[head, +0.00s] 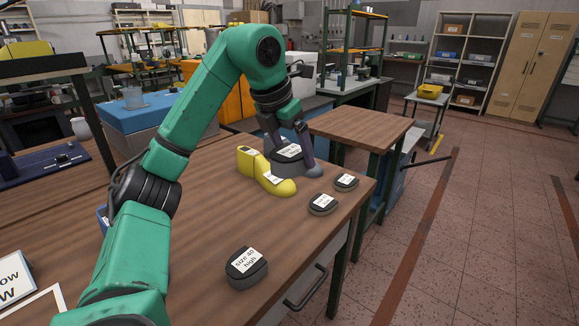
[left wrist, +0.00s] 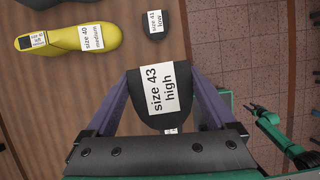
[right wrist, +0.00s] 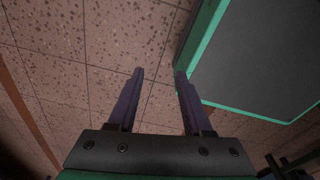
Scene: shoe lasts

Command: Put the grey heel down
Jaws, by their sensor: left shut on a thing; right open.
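The dark grey heel (left wrist: 157,97), labelled "size 43 high", is between the fingers of my left gripper (left wrist: 160,100), which is shut on it. The same heel shows in the head view (head: 289,152) at the far part of the wooden table. A grey shape behind the yellow last shows partly below it; I cannot tell the gap between heel and table. My right gripper (right wrist: 158,75) is open and empty above the tiled floor.
A yellow last (head: 262,172) lies beside the held heel. Three more dark heels stand on the table: one at the front (head: 247,268) and two near the right edge (head: 323,205) (head: 346,182). Bare wood (head: 205,225) lies left of them.

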